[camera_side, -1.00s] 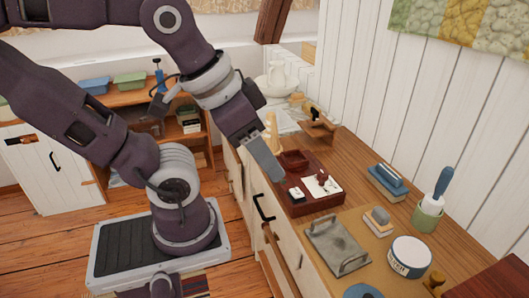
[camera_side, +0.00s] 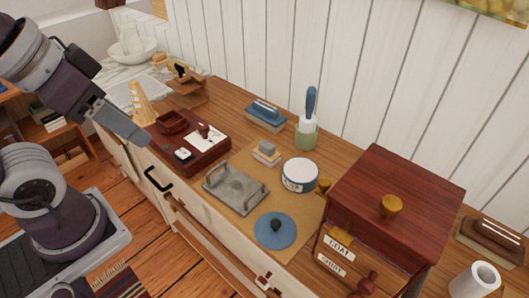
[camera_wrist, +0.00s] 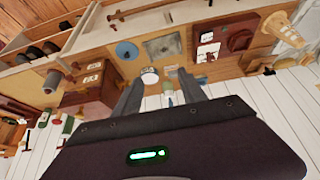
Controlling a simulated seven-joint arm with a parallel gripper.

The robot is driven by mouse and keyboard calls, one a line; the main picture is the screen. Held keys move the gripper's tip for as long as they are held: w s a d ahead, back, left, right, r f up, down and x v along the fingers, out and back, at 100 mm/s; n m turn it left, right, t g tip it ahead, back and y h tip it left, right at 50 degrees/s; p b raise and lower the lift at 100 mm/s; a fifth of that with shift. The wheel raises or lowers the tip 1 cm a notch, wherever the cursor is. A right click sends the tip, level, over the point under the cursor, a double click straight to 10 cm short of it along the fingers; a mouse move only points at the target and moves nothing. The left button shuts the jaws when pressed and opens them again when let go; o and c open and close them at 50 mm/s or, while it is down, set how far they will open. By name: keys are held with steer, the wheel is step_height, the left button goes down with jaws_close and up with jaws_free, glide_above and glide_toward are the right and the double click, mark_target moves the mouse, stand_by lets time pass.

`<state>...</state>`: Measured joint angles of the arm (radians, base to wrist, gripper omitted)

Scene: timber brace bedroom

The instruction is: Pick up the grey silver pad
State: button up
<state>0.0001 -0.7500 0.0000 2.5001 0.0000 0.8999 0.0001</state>
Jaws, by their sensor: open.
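A flat grey metal pad or plate with two raised handles (camera_side: 235,187) lies on a tan mat (camera_side: 292,211) on the wooden counter. It also shows in the wrist view (camera_wrist: 162,46). A small block with a grey top (camera_side: 267,147) sits on the mat behind it; which of the two is the grey silver pad I cannot tell. My gripper (camera_side: 138,138) is at the left, by the counter's front edge, apart from both. In the wrist view my gripper (camera_wrist: 158,88) has its fingers spread with nothing held between them.
A dark red tray (camera_side: 205,158) stands left of the mat. A white jar (camera_side: 300,175), a blue disc (camera_side: 274,230) and a green cup with a blue-handled tool (camera_side: 306,133) are close by. A dark red cabinet (camera_side: 400,190) stands at the right, a white plank wall behind.

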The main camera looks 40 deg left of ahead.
steer(key=shift+o, duration=0.4)
steer(key=m+g, duration=0.5)
steer(key=m, duration=1.1)
glide_above(267, 143)
steer(key=s, duration=0.2)
step_height(267, 143, down, 18)
steer(key=f, duration=0.4)
steer(key=w+f+m, duration=0.1)
steer(key=f, duration=0.3)
steer(key=w+f+m, duration=0.1)
steer(key=f, duration=0.2)
steer(key=shift+f+g, duration=0.3)
steer(key=shift+f, duration=0.1)
jaws_close()
